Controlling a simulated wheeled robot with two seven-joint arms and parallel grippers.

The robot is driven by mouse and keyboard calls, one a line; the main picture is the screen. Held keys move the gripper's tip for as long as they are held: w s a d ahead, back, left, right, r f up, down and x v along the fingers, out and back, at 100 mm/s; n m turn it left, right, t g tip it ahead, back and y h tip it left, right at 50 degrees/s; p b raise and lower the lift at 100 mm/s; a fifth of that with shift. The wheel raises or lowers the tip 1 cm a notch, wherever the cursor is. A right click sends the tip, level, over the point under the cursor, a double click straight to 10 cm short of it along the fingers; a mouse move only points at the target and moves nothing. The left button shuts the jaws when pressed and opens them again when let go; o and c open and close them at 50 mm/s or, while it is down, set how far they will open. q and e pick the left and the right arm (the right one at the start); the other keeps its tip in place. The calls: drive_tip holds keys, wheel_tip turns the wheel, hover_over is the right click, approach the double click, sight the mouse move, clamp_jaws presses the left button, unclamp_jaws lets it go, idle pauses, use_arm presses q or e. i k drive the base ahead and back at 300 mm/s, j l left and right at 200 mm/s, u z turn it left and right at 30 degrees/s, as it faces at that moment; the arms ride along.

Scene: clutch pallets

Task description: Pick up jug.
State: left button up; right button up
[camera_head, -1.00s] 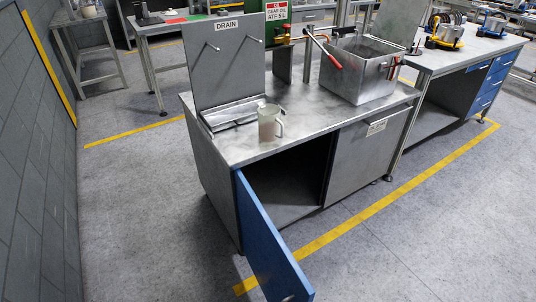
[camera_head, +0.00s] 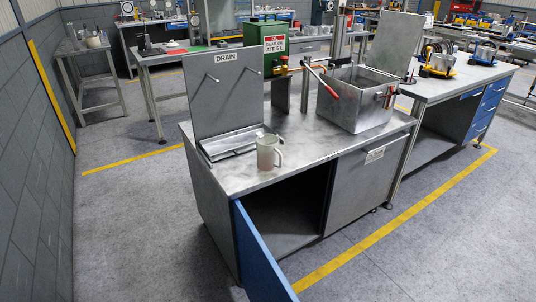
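A translucent pale jug (camera_head: 266,153) with a handle on its right side stands upright on the grey metal workbench (camera_head: 240,180). It is near the bench's front edge, just right of the drain tray (camera_head: 230,146). Nothing is touching it from my side. Neither of my grippers is in view.
A blue cabinet door (camera_head: 262,258) hangs open below the jug and juts toward me. A DRAIN panel (camera_head: 226,90) stands behind the tray. A metal basin (camera_head: 356,98) with red-handled levers is at right, and a green oil tank (camera_head: 268,55) is behind. Floor at left is clear.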

sight(271, 155)
drive_tip(key=z, duration=0.4)
drive_tip(key=i+j+z, duration=0.1)
drive_tip(key=j+z, duration=0.3)
drive_tip(key=i+j+z, duration=0.1)
drive_tip(key=z, duration=0.25)
drive_tip(key=j+z, duration=0.4)
drive_tip(key=i+j, duration=0.05)
